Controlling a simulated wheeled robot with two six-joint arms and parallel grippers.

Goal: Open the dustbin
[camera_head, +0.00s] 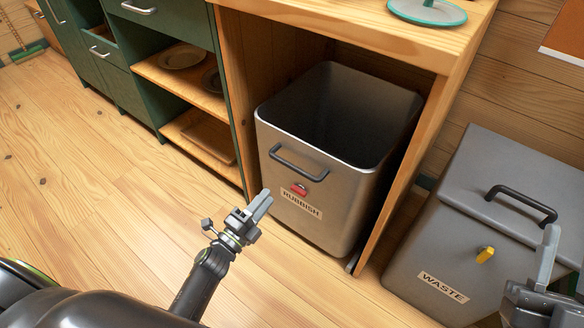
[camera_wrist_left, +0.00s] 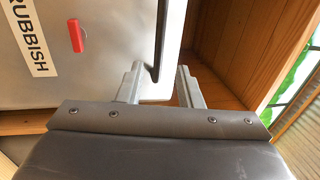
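A grey bin labelled RUBBISH (camera_head: 349,198) stands in a wooden cabinet bay, open-topped, with a dark handle (camera_head: 298,162) and a red latch on its front. A grey bin labelled WASTE (camera_head: 413,249) stands at the right, its lid (camera_head: 520,185) down, with a dark handle and a yellow latch. My left gripper (camera_head: 262,200) is in front of the RUBBISH bin, near its handle. In the left wrist view its fingers (camera_wrist_left: 158,84) are apart, with the handle (camera_wrist_left: 161,42) between their lines; contact is unclear. My right gripper (camera_head: 549,262) is beside the WASTE bin, partly cut off.
The wooden counter (camera_head: 400,32) overhangs the RUBBISH bin, and a side panel separates the two bins. Open shelves (camera_head: 184,75) with plates are to the left. The wooden floor (camera_head: 90,180) at the left is clear.

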